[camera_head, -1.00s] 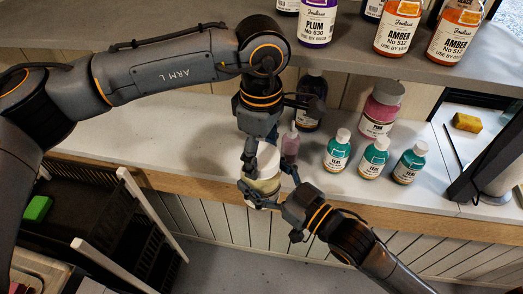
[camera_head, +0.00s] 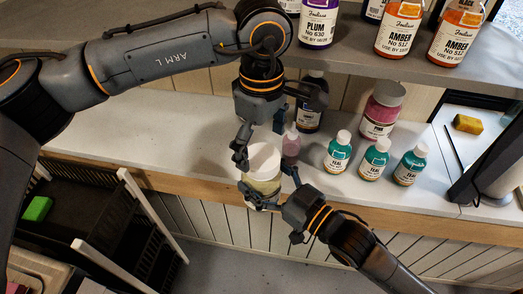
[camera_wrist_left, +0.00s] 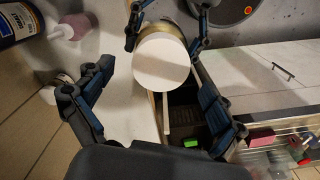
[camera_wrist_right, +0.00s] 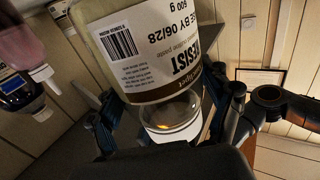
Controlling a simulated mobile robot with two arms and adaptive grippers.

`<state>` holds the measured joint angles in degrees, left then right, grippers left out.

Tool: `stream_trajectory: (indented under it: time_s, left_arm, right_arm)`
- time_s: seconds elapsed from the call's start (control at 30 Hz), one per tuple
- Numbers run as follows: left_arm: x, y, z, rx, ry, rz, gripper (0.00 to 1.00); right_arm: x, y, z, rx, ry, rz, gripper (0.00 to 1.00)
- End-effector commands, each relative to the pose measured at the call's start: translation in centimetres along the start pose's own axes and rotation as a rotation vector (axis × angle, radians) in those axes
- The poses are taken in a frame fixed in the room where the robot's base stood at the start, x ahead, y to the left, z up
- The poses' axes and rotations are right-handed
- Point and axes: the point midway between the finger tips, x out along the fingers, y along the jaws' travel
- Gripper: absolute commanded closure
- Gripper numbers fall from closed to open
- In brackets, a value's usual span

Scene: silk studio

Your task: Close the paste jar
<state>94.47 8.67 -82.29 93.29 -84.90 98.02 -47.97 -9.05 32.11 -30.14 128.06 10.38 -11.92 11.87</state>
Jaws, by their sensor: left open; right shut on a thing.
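The paste jar (camera_head: 262,186) is clear with a cream content and a printed label, which fills much of the right wrist view (camera_wrist_right: 150,45). It is above the floor just in front of the counter edge. A round white lid (camera_head: 264,160) sits on its mouth; it also shows in the left wrist view (camera_wrist_left: 162,62). I cannot tell how tightly it sits.
A small pink bottle (camera_head: 291,144) and a dark bottle (camera_head: 309,112) stand close behind the jar. Several teal bottles (camera_head: 375,158) and a large pink jar (camera_head: 382,108) stand to the right. The white counter (camera_head: 125,135) is clear on the left. A shelf (camera_head: 400,68) overhangs behind.

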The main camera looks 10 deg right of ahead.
Motion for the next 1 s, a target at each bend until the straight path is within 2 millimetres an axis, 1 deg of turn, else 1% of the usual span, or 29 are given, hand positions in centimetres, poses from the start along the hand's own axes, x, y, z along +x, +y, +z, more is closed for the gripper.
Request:
stream_trajectory:
  time_s: [0.03,0.2,0.3,0.4,0.5,0.6,1.0]
  left_arm:
    - [-1.2,0.1,0.0,-0.001,0.002,0.004,0.06]
    - [-4.9,0.1,-0.1,-0.001,0.002,0.003,0.06]
    - [-6.7,0.1,-0.1,0.000,0.001,0.002,0.06]
    - [-8.0,0.1,-0.1,-0.001,0.002,0.002,0.06]
    - [-8.8,0.1,-0.1,-0.001,0.001,0.000,0.06]
    - [-9.1,0.1,-0.1,-0.001,0.000,0.000,0.06]
    - [-9.1,0.1,-0.1,-0.001,0.000,0.000,0.06]
  right_arm:
    - [0.0,0.0,-0.3,-0.001,0.006,-0.001,1.00]
    - [0.0,0.0,-0.3,-0.001,0.006,-0.001,1.00]
    - [0.0,0.0,-0.3,-0.001,0.006,0.000,1.00]
    - [0.0,0.0,-0.3,-0.001,0.006,0.000,1.00]
    - [0.0,0.0,-0.3,-0.001,0.006,-0.001,1.00]
    - [0.0,0.0,-0.3,-0.001,0.006,-0.001,1.00]
    - [0.0,0.0,-0.3,-0.001,0.006,-0.001,1.00]
